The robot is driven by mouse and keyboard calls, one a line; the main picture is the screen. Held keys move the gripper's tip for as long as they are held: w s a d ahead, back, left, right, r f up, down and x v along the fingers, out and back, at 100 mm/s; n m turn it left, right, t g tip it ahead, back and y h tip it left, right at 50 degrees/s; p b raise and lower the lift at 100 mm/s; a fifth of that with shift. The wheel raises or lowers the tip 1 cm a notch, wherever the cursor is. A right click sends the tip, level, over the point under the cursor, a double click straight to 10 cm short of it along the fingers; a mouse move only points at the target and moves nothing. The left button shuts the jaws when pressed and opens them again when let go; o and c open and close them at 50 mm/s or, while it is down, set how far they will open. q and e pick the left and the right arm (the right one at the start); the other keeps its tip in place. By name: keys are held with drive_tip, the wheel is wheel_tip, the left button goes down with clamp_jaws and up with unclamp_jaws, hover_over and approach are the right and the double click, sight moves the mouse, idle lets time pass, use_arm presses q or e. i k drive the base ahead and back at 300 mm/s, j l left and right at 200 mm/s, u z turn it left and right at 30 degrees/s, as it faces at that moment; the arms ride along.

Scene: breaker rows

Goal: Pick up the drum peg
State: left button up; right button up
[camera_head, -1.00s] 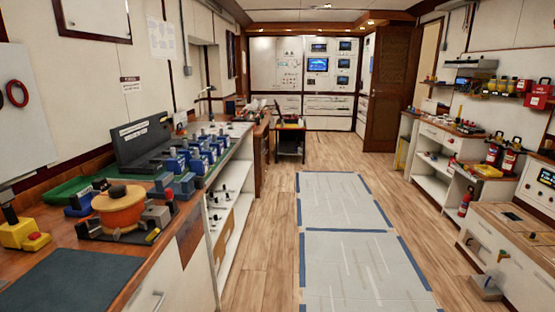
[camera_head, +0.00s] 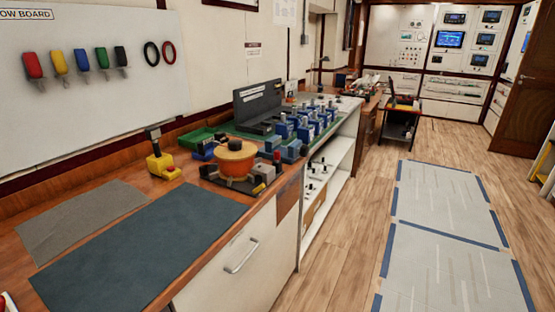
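An orange drum (camera_head: 235,160) with a dark knob (camera_head: 235,145) on top stands on a dark base on the wooden counter. Small dark and grey blocks (camera_head: 265,171) sit close around it. I cannot tell for certain which part is the drum peg.
Blue breaker units (camera_head: 310,120) stand in rows behind the drum, beside a black panel (camera_head: 258,107) and a green tray (camera_head: 196,138). A dark mat (camera_head: 140,245) and a grey mat (camera_head: 82,220) lie bare in front. Coloured handles (camera_head: 82,60) hang on the wall board.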

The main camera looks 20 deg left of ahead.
sight(276, 153)
drive_tip(key=i+l+u, duration=0.7)
drive_tip(key=i, duration=0.2)
